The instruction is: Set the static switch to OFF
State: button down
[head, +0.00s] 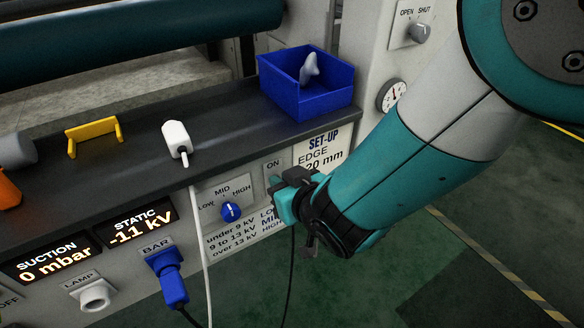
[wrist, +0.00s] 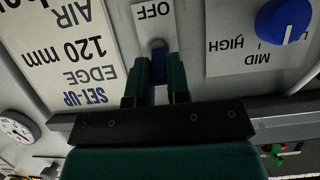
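An ON/OFF switch plate (wrist: 150,14) is on the front panel; its OFF label shows upside down in the wrist view, and the ON label shows in the head view (head: 272,166). I take it as the static switch, as no name shows. Its blue lever (wrist: 159,68) comes out of a grey collar and runs away from the OFF label in the wrist view. My gripper (wrist: 159,78) has a finger on each side of the lever, with no clear gap, so it looks shut on it. In the head view my gripper (head: 283,199) hides the lever. The STATIC display (head: 138,220) reads -11 kV.
A blue LOW/MID/HIGH knob (head: 230,212) sits just left of the switch. A white cable (head: 205,250) hangs past the panel. The shelf above holds a blue bin (head: 308,95), a white device (head: 177,138) and a yellow handle (head: 94,135). A gauge (head: 392,95) is on the right.

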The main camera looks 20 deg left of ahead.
jog(key=shift+f+b, duration=0.25)
jog(key=shift+b, duration=0.45)
jog(key=b, duration=0.2)
jog(key=shift+f+y+b, duration=0.3)
jog(key=shift+f+b, duration=0.05)
jog(key=shift+b, duration=0.05)
jog(key=f+t+y+b, duration=0.1)
jog(key=t+y+b, duration=0.1)
jog(key=b, duration=0.9)
jog(key=t+y+b, duration=0.2)
jog(key=b, duration=1)
jog(key=f+t+y+b, duration=0.1)
jog(key=t+y+b, duration=0.1)
jog(key=b, duration=0.9)
jog(key=shift+s+d+f+b, duration=0.1)
jog(key=shift+d+f+b, duration=0.1)
jog(key=shift+f+b, duration=0.15)
jog(key=shift+t+y+b, duration=0.3)
jog(key=shift+b, duration=0.45)
jog(key=shift+r+b, duration=0.25)
jog(key=shift+b, duration=0.1)
jog(key=c, duration=1.1)
grip_release()
